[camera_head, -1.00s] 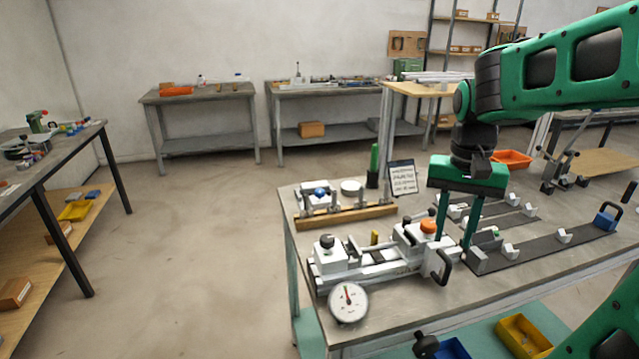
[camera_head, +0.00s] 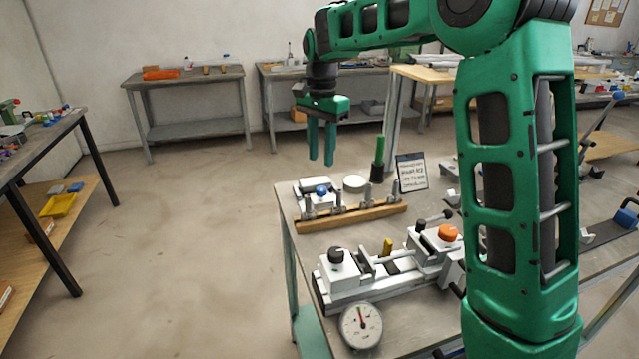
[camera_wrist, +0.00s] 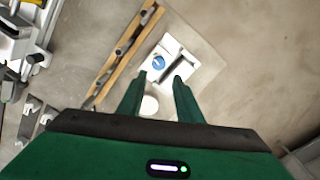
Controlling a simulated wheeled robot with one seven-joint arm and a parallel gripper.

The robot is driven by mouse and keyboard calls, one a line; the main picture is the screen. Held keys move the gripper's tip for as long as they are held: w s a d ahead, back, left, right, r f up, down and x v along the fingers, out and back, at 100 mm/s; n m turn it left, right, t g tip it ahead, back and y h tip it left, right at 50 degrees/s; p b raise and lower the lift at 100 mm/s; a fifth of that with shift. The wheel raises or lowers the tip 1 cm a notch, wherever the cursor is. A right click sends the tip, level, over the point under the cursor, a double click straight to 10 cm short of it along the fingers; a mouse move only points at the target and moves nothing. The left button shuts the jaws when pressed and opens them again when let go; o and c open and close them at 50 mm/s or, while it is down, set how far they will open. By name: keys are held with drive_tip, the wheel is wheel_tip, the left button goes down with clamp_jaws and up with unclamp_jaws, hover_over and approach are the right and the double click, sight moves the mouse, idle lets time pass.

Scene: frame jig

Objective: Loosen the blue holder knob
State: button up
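The blue holder knob (camera_head: 321,191) sits on a white block holder (camera_head: 309,200) at the back left of the workbench. In the wrist view the blue knob (camera_wrist: 130,61) shows from above on its white base (camera_wrist: 158,57), just beyond the fingertips. My gripper (camera_head: 322,162) points down above the back of the bench, above the holder. In the wrist view its two fingers (camera_wrist: 160,78) stand apart with a gap between them, and nothing is held.
A wooden rail with metal posts (camera_head: 352,217) lies in front of the holder. A white round disc (camera_head: 355,183), a green upright cylinder (camera_head: 379,152) and a sign (camera_head: 411,172) stand to the right. A jig with an orange knob (camera_head: 449,233) and a dial gauge (camera_head: 361,326) are nearer.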

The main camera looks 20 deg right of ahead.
sight(321, 188)
wheel_tip(321, 188, down, 10)
drive_tip(key=shift+s+r, duration=0.1)
drive_tip(key=shift+r, duration=0.15)
drive_tip(key=c, duration=0.8)
